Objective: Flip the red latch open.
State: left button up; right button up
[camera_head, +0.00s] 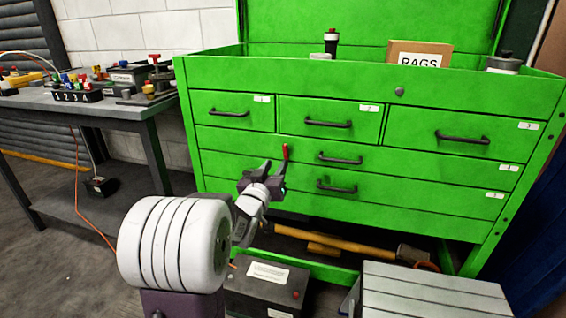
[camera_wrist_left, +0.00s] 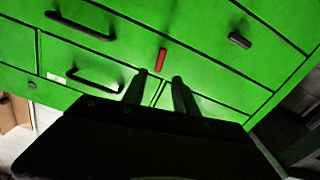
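The red latch (camera_head: 285,152) is a small narrow bar on the front of the green tool chest (camera_head: 230,143), left of the middle of the drawer front marked 4. It stands roughly upright. My left gripper (camera_head: 274,169) is in front of the chest, just below and left of the latch in the head view. In the left wrist view, the two dark fingers (camera_wrist_left: 159,80) are apart with nothing between them, and the latch (camera_wrist_left: 161,60) shows just beyond their tips, in line with the gap. I cannot tell whether a finger touches it. My right gripper is not in view.
Several black drawer handles, such as this one (camera_head: 340,159), stick out from the chest near the gripper. A long-handled hammer (camera_head: 335,240) and a black battery box (camera_head: 267,287) are below. A grey workbench (camera_head: 80,105) stands left.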

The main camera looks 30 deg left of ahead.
aim_at(285, 152)
pick_arm(q)
jog(key=b+x, duration=0.2)
jog(key=x, duration=0.5)
jog(key=shift+w+f, duration=0.15)
jog(key=shift+w, duration=0.25)
jog(key=shift+w+a, duration=0.1)
jog(key=shift+w, duration=0.25)
